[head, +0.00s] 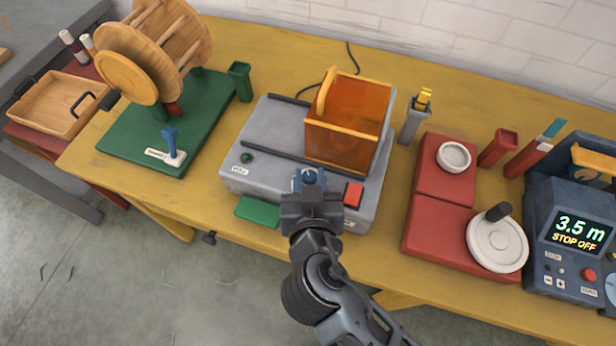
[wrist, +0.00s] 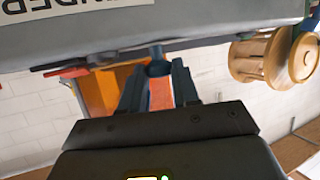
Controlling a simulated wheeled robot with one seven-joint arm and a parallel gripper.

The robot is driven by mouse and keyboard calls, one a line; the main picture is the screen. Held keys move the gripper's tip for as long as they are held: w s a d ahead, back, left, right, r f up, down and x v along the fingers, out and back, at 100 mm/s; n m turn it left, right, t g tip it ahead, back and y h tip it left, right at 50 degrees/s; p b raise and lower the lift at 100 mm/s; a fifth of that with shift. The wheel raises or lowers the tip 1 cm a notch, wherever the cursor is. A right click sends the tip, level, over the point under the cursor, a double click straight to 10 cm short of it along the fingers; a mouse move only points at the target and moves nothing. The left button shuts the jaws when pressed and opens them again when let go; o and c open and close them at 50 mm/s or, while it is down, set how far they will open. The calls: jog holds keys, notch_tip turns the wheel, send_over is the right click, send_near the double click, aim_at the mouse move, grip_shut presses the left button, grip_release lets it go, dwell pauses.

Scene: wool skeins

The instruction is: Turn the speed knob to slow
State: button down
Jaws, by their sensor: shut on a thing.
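The blue speed knob (head: 309,177) sits at the front of the grey winder machine (head: 235,172), left of a red square button (head: 353,194). A light pointer mark shows on its top, but I cannot read the setting it points to. My gripper (head: 310,188) reaches in from the front and is shut on the knob. In the wrist view, the two fingers of my gripper (wrist: 158,82) stand either side of the blue knob (wrist: 157,66). My gripper partly hides the knob and any scale around it.
An orange see-through guard (head: 345,135) stands on the machine behind the knob. A green button (head: 246,157) is at its left. A wooden reel (head: 128,76) stands on a green base at left. A red stand with a white crank wheel (head: 497,244) and a display unit (head: 580,230) are at right.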

jog(key=n+y, duration=0.1)
jog(key=y, duration=0.1)
jog(key=n+g+y+p, duration=0.1)
jog(key=n+y, duration=0.2)
jog(key=n, duration=0.1)
jog(key=shift+d+y+p, duration=0.3)
jog(key=shift+y+p, duration=0.1)
jog(key=shift+w+d+f+n+g+y+b, duration=0.1)
jog(key=shift+n+g+y+b, duration=0.25)
jog(key=shift+n+g+y, duration=0.3)
jog(key=shift+w+d+n+g+y+b, duration=0.1)
jog(key=shift+n+g+y+b, duration=0.3)
jog(key=shift+n+y, duration=0.35)
jog(key=shift+n+g+y+b, duration=0.4)
jog(key=shift+n+g+b, duration=0.05)
jog(key=shift+n+b, duration=0.05)
jog(key=shift+n+g, duration=0.3)
jog(key=shift+n, duration=0.1)
jog(key=c, duration=0.9)
grip_release()
jog(key=shift+y, duration=0.3)
jog(key=shift+d+b, duration=0.15)
jog(key=shift+b, duration=0.15)
jog(key=b+v, duration=0.1)
jog(key=v, duration=0.6)
jog(key=shift+s+d+r, duration=0.15)
jog(key=shift+s+r, duration=0.05)
jog(key=shift+r, duration=0.05)
